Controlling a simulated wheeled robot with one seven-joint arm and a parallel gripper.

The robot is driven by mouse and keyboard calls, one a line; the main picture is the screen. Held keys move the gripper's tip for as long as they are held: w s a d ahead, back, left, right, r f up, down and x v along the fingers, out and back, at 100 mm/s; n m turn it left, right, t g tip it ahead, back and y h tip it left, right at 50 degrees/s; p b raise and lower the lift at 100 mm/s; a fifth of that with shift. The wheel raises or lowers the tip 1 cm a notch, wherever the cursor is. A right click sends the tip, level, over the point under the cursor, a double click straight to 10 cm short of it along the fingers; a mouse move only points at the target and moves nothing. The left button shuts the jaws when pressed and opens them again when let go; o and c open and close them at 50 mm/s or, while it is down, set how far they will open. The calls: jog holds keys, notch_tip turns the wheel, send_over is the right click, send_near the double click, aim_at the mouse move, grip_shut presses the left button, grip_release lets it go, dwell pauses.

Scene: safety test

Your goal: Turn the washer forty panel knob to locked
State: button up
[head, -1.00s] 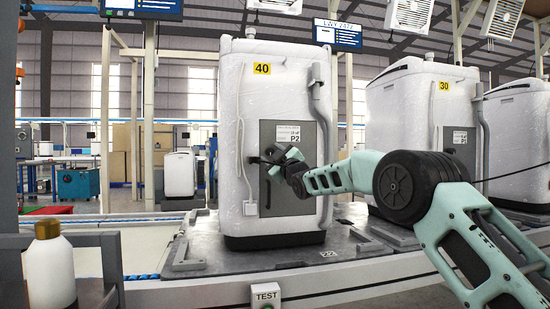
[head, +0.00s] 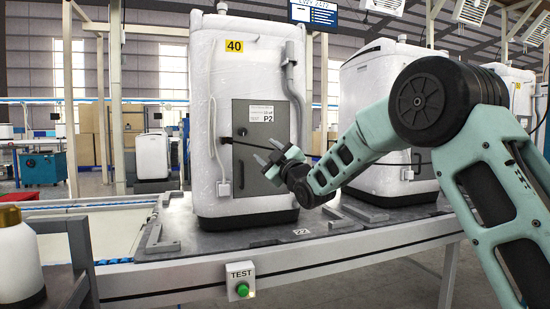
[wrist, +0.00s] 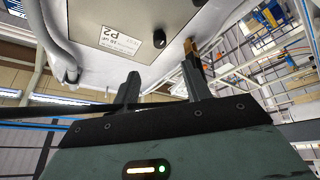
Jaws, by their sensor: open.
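The washer forty (head: 213,120) stands upright, white and wrapped, with a yellow "40" tag. Its grey panel (head: 248,112) has a "P2" label. In the wrist view the panel (wrist: 90,15) appears upside down, with a round black knob (wrist: 159,39) near its edge. The knob's pointer direction is too small to tell. My gripper (head: 263,165) is in front of the panel's right lower part.
Another wrapped washer (head: 365,85) stands to the right. Washer forty rests on a dark plate (head: 180,240) on a conveyor. A green TEST button (head: 242,289) is on its front edge. A white bottle (head: 15,265) stands at lower left. A dark thin line crosses the panel.

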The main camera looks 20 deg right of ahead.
jog(key=shift+v, duration=1.85)
jog(key=s+a+f+m+g+h, duration=0.1)
jog(key=s+a+f+m+g, duration=0.1)
jog(key=s+a+f+g, duration=0.6)
jog(key=s+a+f+m+g+h, duration=0.1)
jog(key=s+a+f+m+g, duration=0.1)
jog(key=s+a+f+g, duration=0.7)
jog(key=s+d+f+g+h, duration=0.1)
jog(key=s+d+f, duration=0.15)
jog(key=s, duration=0.75)
jog(key=s+d+f+m+g+h, duration=0.1)
jog(key=s+f+g, duration=0.15)
jog(key=s, duration=0.75)
jog(key=s+d+f+h, duration=0.15)
jog(key=s+f, duration=0.25)
jog(key=s, duration=0.6)
notch_tip(320, 180, up, 37)
jog(key=s+p, duration=0.2)
jog(key=p, duration=3.5)
jog(key=shift+d+g+p, duration=0.35)
jog(key=shift+d+g, duration=0.05)
jog(key=shift+g, duration=0.05)
jog(key=shift+s+r, duration=0.1)
jog(key=shift+r, duration=0.05)
